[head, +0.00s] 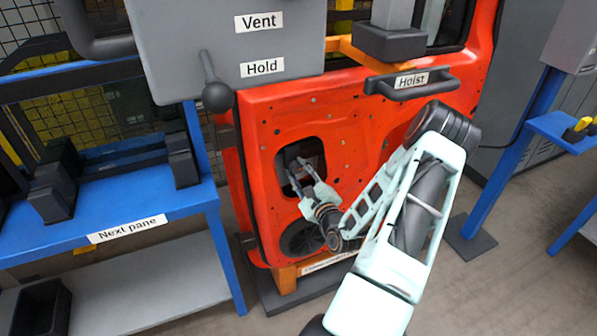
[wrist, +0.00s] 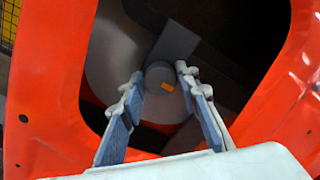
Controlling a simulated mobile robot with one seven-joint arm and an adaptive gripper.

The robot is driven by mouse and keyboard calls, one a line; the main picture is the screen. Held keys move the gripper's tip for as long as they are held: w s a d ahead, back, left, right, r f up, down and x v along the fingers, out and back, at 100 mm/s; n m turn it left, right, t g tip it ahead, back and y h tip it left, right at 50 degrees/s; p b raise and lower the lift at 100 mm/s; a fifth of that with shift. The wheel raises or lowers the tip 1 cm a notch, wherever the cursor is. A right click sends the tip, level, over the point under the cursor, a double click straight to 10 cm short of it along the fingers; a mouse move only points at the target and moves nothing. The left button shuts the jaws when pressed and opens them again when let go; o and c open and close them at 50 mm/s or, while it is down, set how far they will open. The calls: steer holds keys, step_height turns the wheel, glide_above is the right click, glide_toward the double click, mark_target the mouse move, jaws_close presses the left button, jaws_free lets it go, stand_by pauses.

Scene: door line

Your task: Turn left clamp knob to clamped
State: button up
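A round grey knob (wrist: 158,77) with a small orange mark shows in the wrist view, inside the opening of the red door (head: 340,125). A grey bar runs up and right behind it. I cannot tell from a label whether this is the left clamp knob or how it is set. My gripper (wrist: 159,72) is open and empty, with its two fingers appearing on either side of the knob. I cannot tell whether they touch it. In the head view my gripper (head: 300,165) points into the door opening, and the knob is not clearly visible there.
The red opening rim (wrist: 273,110) surrounds my gripper closely. A grey panel (head: 210,35) labelled Vent and Hold has a lever (head: 213,90) above left. The Hoist handle (head: 420,80) is on the door at upper right. A blue bench (head: 110,205) stands left.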

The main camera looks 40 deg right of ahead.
steer(key=c, duration=0.6)
steer(key=shift+m+p, duration=0.3)
steer(key=shift+p, duration=0.1)
steer(key=m+p, duration=0.2)
steer(key=m, duration=0.1)
steer(key=shift+r, duration=0.15)
steer(key=m+p, duration=0.2)
steer(key=m, duration=0.1)
steer(key=shift+m, duration=0.3)
steer(key=m+p, duration=0.3)
steer(key=m, duration=0.2)
steer(key=shift+m, duration=0.3)
steer(key=m+p, duration=0.2)
steer(key=m, duration=0.2)
steer(key=shift+m, duration=0.4)
